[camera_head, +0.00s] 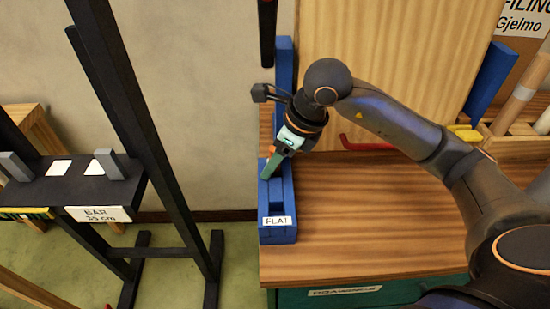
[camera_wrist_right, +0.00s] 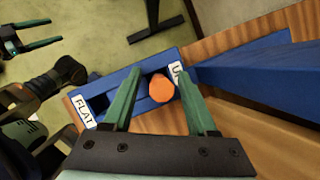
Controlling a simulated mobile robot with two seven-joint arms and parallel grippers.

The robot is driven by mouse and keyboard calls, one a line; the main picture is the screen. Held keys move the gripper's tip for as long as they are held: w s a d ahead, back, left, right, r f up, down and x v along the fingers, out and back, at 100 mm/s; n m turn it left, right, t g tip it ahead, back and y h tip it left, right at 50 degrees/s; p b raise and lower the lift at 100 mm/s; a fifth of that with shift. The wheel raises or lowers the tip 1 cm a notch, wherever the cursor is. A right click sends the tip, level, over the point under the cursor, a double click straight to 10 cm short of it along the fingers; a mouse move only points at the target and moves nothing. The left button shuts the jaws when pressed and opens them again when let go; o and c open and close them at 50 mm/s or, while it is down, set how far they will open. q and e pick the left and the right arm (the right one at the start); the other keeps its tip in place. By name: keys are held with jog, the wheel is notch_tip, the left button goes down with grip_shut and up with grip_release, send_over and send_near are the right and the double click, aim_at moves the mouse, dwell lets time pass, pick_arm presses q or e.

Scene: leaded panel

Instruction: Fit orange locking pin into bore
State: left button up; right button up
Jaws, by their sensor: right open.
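The orange locking pin (camera_wrist_right: 161,89) shows its faceted orange end in the right wrist view, at the blue fixture (camera_wrist_right: 150,106) between the FLAT label and a partly hidden label. How deep it sits, and the bore itself, I cannot tell. My left gripper (camera_wrist_right: 40,33) appears open and empty in the right wrist view.
The fixture stands on the left edge of the wooden bench (camera_head: 390,230). A tall blue upright (camera_head: 284,70) rises behind it. A black stand (camera_head: 85,185) with a BAR label is to the left, over green floor. The bench's middle is clear.

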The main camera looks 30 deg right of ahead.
jog(key=shift+r, duration=0.3)
jog(key=v, duration=0.6)
jog(key=shift+s+d+r+p, duration=0.1)
jog(key=shift+r+p, duration=0.05)
jog(key=shift+p, duration=0.15)
jog(key=shift+s+d+r, duration=0.1)
jog(key=shift+s+r, duration=0.05)
jog(key=shift+r, duration=0.2)
jog(key=shift+s, duration=0.1)
